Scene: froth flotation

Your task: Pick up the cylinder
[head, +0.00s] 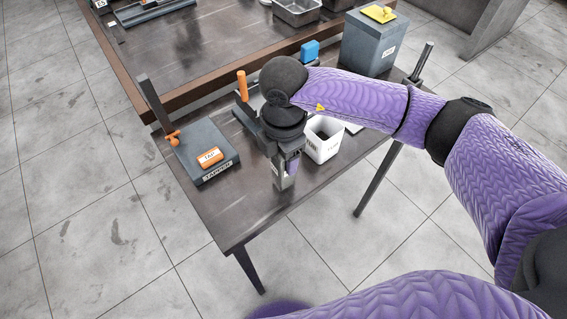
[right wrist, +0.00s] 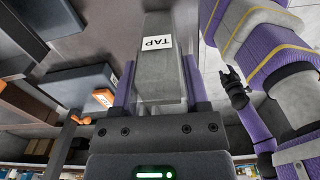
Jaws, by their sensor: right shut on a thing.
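The cylinder (head: 277,175) is a narrow grey upright vessel with a white label, over the front part of the dark table. It fills the upper middle of the right wrist view (right wrist: 158,80), where its label reads TAP. My right gripper (head: 289,168) points down and is shut on it, with a purple finger on each side. I cannot tell whether the cylinder's base touches the table. A dark hand on a purple arm, apparently my left gripper (right wrist: 234,88), shows at the right of the right wrist view; its jaws are too small to read.
The grey tapper (head: 204,152) with an orange TAP block (head: 209,157) and a post stands left of the cylinder. A white container (head: 324,143) stands close on the right. A grey bin (head: 372,45) is at the back right. The table's front left (head: 235,215) is clear.

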